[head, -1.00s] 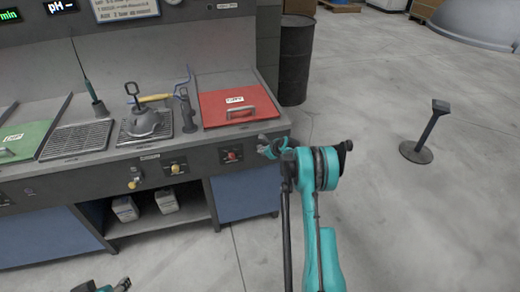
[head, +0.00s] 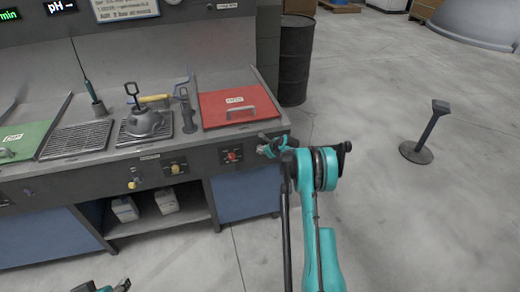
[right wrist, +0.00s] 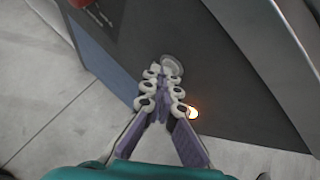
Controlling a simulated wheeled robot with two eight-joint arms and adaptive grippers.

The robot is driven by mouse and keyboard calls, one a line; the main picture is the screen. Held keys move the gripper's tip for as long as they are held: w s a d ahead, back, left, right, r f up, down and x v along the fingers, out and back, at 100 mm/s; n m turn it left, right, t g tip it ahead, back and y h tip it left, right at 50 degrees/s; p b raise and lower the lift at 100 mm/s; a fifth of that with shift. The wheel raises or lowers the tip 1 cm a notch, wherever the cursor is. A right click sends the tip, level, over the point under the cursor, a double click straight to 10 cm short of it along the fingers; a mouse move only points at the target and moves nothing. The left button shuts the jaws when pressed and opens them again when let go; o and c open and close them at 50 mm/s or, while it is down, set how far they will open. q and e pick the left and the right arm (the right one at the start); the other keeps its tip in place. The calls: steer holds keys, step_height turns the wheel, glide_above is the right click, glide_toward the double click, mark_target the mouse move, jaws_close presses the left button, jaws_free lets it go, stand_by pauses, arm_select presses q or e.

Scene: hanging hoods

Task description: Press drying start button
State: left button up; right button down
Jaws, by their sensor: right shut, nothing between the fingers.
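My right gripper (head: 262,147) is at the right end of the workbench's front panel, right of a red knob (head: 232,156). In the right wrist view its fingers (right wrist: 163,76) are shut and empty. Their tips overlap a pale round button (right wrist: 173,65) on the dark panel; whether they touch it I cannot tell. A small orange light (right wrist: 191,112) glows beside the fingers. I cannot read any label there. Part of my left gripper (head: 102,287) shows at the bottom left of the head view; its fingers are not clear.
A red lid (head: 215,113) with a handle lies on the bench above the panel. Yellow-handled valves (head: 174,168) sit further left. A dark barrel (head: 296,60) stands behind the bench's right end. A black post stand (head: 427,130) is on the open floor.

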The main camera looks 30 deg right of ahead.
steer(key=shift+s+a, duration=0.2)
steer(key=shift+s, duration=0.55)
steer(key=shift+s, duration=0.1)
steer(key=s, duration=0.2)
steer(key=s+a+b, duration=0.1)
steer(key=s, duration=0.1)
steer(key=shift+s+a, duration=0.1)
steer(key=shift+s, duration=0.25)
stand_by(0.6)
